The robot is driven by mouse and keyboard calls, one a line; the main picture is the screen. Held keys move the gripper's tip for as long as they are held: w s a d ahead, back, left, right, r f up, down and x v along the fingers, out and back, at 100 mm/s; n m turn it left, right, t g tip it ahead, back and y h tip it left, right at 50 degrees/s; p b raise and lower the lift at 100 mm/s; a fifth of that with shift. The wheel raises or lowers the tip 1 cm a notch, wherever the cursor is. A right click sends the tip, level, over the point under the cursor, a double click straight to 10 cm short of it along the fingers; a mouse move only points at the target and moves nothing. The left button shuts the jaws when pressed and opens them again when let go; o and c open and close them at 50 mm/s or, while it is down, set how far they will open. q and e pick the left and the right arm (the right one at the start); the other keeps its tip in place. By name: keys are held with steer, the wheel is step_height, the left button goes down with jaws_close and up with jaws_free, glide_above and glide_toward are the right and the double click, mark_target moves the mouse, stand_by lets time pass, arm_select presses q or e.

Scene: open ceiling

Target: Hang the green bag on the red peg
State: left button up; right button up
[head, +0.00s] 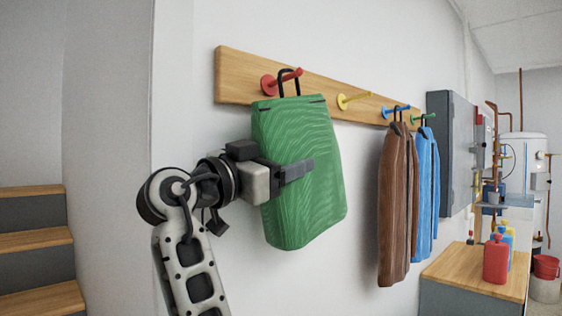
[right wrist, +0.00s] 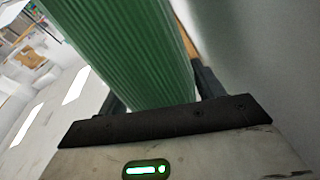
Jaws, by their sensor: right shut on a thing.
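The green bag (head: 300,215) hangs upright against the wall, below the wooden rail. Its black loop handle (head: 281,90) reaches up to the red peg (head: 284,77) at the rail's left end, and the peg appears to pass through the loop. Whether the loop bears on the peg I cannot tell. My right gripper (head: 297,172) is shut on the bag at its middle, with one finger across its front. In the right wrist view the ribbed green fabric (right wrist: 130,50) lies between the fingers. My left gripper is not in view.
The wooden rail (head: 235,75) also carries a yellow peg (head: 354,98), a blue peg and a green peg. A brown garment (head: 397,205) and a blue garment (head: 427,190) hang at right. A bench (head: 470,268) with bottles stands lower right; steps (head: 35,240) are at left.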

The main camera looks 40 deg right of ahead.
steer(key=o, duration=1.3)
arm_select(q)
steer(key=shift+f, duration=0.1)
arm_select(e)
steer(key=shift+a, duration=0.1)
